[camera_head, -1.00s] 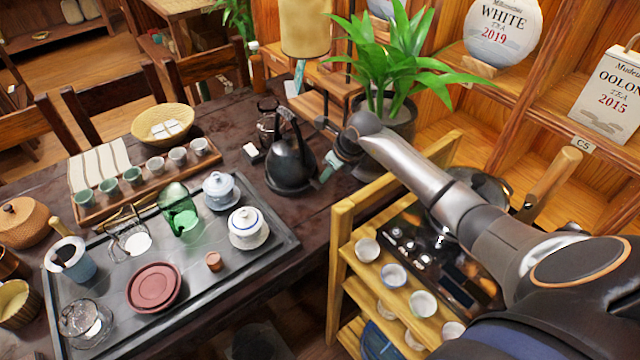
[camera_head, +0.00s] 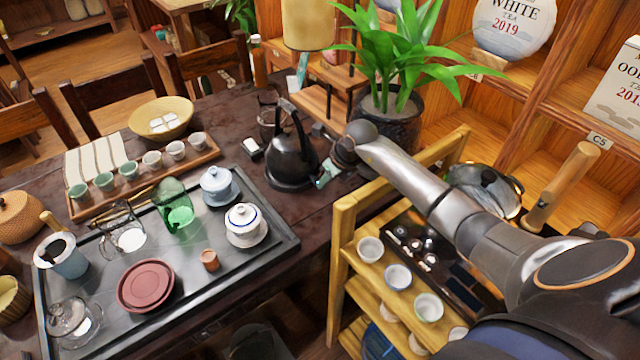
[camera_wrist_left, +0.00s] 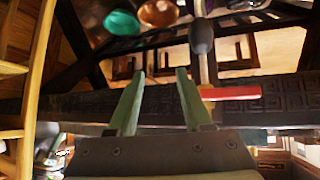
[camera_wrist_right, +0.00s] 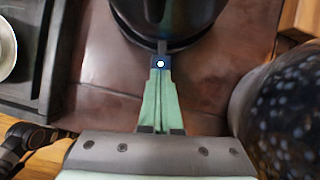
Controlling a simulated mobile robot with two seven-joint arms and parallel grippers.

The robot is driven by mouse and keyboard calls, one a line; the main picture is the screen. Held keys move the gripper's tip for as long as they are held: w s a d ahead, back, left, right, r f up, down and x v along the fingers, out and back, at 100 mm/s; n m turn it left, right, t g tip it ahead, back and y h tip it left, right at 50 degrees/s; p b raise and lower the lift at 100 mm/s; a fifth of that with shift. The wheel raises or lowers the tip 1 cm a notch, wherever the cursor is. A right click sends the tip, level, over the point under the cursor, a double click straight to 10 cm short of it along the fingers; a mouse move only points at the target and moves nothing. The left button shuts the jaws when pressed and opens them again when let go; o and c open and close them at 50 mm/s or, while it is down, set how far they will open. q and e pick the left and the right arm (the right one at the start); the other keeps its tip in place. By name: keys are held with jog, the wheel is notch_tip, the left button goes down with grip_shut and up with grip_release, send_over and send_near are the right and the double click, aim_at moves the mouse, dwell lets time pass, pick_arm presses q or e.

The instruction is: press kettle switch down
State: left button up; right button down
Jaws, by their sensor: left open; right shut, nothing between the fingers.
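The black kettle (camera_head: 291,152) stands upright on its dark base on the table, right of the tea tray. It also shows at the top of the right wrist view (camera_wrist_right: 165,18). A small dark switch tab (camera_wrist_right: 160,62) with a bright white dot sticks out from the kettle's base. My right gripper (camera_head: 322,182) is shut and empty, and its green fingertips (camera_wrist_right: 159,72) are at the switch tab, seemingly touching it. I cannot tell whether the switch is up or down. My left gripper (camera_wrist_left: 155,85) is open and empty in the left wrist view, with dark table framing beyond it.
A wooden shelf cart (camera_head: 343,250) with cups is below that arm. The black tea tray (camera_head: 205,285) with teaware lies to the left.

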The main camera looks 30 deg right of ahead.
pick_arm(q)
jog(key=shift+r, duration=0.1)
pick_arm(e)
jog(key=shift+r, duration=0.1)
jog(key=s+p, duration=0.2)
jog(key=r+p, duration=0.1)
jog(key=shift+s+d+r, duration=0.1)
jog(key=shift+s+d, duration=0.3)
jog(key=shift+s, duration=0.1)
pick_arm(q)
notch_tip(320, 180, up, 3)
jog(key=shift+f, duration=0.15)
